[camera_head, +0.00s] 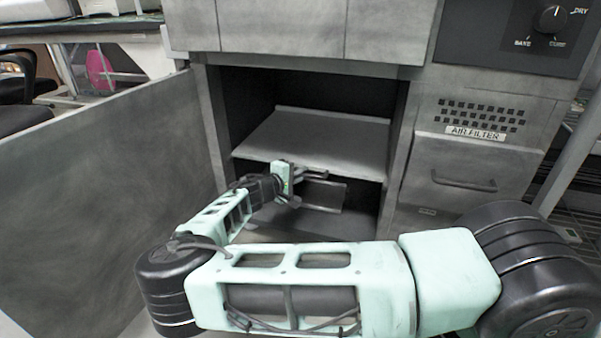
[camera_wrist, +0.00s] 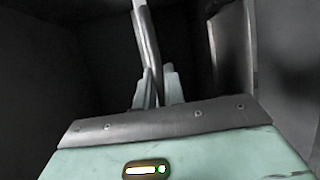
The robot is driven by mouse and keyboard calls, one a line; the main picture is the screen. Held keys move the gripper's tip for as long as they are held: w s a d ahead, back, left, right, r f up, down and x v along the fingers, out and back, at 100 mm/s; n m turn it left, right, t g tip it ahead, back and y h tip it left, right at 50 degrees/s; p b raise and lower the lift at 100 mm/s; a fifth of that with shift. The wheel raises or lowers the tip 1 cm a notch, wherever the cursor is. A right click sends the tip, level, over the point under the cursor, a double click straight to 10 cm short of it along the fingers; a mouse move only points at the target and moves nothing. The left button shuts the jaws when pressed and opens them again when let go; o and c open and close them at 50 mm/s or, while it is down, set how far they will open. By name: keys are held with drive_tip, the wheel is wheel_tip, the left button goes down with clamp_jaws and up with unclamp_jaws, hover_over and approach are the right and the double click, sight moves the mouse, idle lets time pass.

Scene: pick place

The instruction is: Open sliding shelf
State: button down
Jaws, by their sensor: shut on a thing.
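The sliding shelf (camera_head: 325,135) is a flat grey panel inside the open cabinet, level and roughly in the middle of the opening. My gripper (camera_head: 318,176) is at the shelf's front edge, reaching in from the left. In the wrist view, a thin grey edge (camera_wrist: 147,45) runs down between the two pale fingertips (camera_wrist: 158,88), which are closed on it. It looks like the shelf's front edge. The exact contact is small and partly hidden by my wrist in the head view.
The cabinet door (camera_head: 100,190) stands open at the left. An air filter drawer (camera_head: 465,180) with a handle is to the right, below a dial panel (camera_head: 515,30). A smaller metal plate (camera_head: 325,195) shows in the dark space under the shelf.

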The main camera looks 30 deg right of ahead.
drive_tip(key=s+a+p, duration=0.8)
drive_tip(key=s+a, duration=0.9)
drive_tip(key=a, duration=0.5)
drive_tip(key=shift+s, duration=0.1)
drive_tip(key=c, duration=1.5)
unclamp_jaws()
drive_tip(key=p+v, duration=0.4)
drive_tip(key=v, duration=1.3)
drive_tip(key=shift+a, duration=0.2)
drive_tip(key=shift+s, duration=0.1)
